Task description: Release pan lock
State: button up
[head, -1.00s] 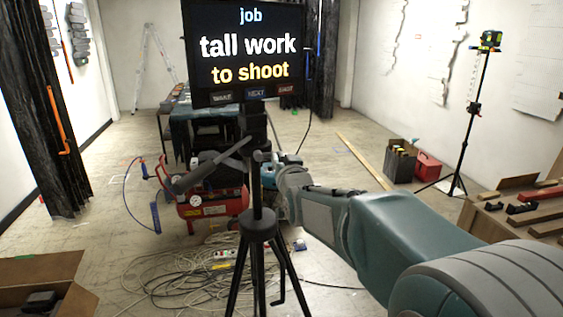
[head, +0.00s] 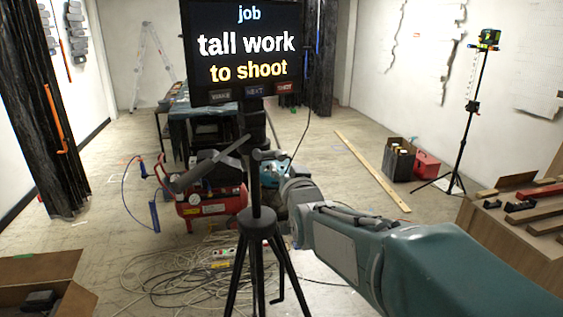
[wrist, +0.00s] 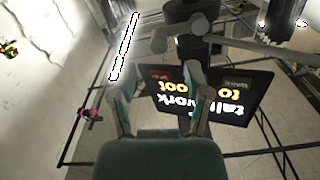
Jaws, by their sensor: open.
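A black tripod (head: 257,224) stands in front of me and carries a monitor (head: 243,50) reading "tall work to shoot". Its pan handle (head: 208,166) points left from the head. A short dark knob or lever (head: 270,155) sticks out on the right of the head; I cannot tell for sure that it is the pan lock. In the wrist view the monitor (wrist: 225,100) is upside down, with the tripod head (wrist: 196,28) above it. My gripper (wrist: 158,84) is open and empty, its fingers overlapping the monitor's edge in the picture. In the head view it is near the tripod's right side, fingers unclear.
Behind the tripod stands a red compressor (head: 205,203). Tangled cables (head: 175,275) lie around the tripod legs. A laser tripod (head: 472,107), a red case (head: 426,165) and a wooden bench (head: 520,235) are at right. An open box (head: 40,275) is at lower left.

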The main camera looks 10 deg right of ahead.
jog(key=s, duration=0.6)
jog(key=s+f+n+g, duration=0.1)
jog(key=s+f+g, duration=0.5)
jog(key=s, duration=0.6)
jog(key=s+f+n+g, duration=0.1)
jog(key=s+f+g, duration=0.5)
jog(key=s, duration=0.5)
jog(key=shift+s+f, duration=0.4)
jog(key=shift+f, duration=0.15)
